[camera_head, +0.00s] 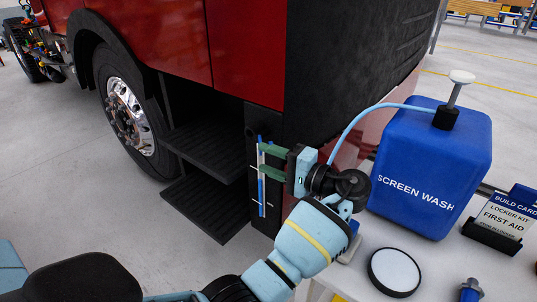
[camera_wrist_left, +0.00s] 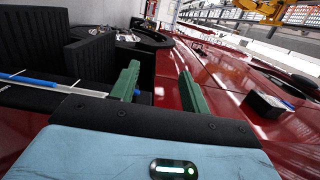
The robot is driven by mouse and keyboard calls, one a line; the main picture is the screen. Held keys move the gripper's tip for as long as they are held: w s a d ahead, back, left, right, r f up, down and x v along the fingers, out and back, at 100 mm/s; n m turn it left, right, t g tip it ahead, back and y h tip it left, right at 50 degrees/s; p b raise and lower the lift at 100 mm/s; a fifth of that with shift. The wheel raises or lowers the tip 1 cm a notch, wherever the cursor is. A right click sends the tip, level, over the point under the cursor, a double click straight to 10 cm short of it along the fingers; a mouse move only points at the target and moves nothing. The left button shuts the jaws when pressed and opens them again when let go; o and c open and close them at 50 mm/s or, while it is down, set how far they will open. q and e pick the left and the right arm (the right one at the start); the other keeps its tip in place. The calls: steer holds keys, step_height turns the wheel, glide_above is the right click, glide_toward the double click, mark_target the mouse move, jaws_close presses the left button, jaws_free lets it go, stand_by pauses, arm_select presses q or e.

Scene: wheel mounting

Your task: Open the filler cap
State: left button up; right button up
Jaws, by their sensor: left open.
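My left gripper (camera_head: 263,160) has two green fingers spread apart with nothing between them. It is in front of the black corner panel (camera_head: 267,118) of the red truck, close to an upright sight tube (camera_head: 262,192) with blue in it. In the left wrist view the open fingers (camera_wrist_left: 158,72) show again, and the tube (camera_wrist_left: 42,81) lies to their left. A small dark round shape (camera_head: 250,132) sits on the panel just above and left of the fingers. It may be the filler cap, but I cannot tell. My right gripper is not in view.
A blue screen wash container (camera_head: 425,165) with a pale blue hose (camera_head: 365,116) stands on the white table (camera_head: 440,262) at right. A round black-rimmed white disc (camera_head: 394,271) and a card holder (camera_head: 490,236) are there too. Black steps (camera_head: 205,205) project left of the gripper.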

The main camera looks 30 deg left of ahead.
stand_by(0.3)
arm_select(q)
steer(key=w+f+m+t+h+b, duration=0.1)
steer(key=w+f+m+t+h, duration=0.1)
steer(key=w+f+m+t, duration=0.5)
steer(key=shift+n+t, duration=0.6)
steer(key=shift+t, duration=0.3)
steer(key=shift+w+r+x, duration=0.1)
steer(key=shift+r+x, duration=0.2)
steer(key=shift+x, duration=1.1)
steer(key=shift+w+r+x, duration=0.1)
steer(key=shift+r+x, duration=0.2)
steer(key=shift+x, duration=1.1)
steer(key=shift+w+r+x, duration=0.1)
steer(key=shift+r+x, duration=0.15)
steer(key=shift+x, duration=1.15)
steer(key=shift+d, duration=0.1)
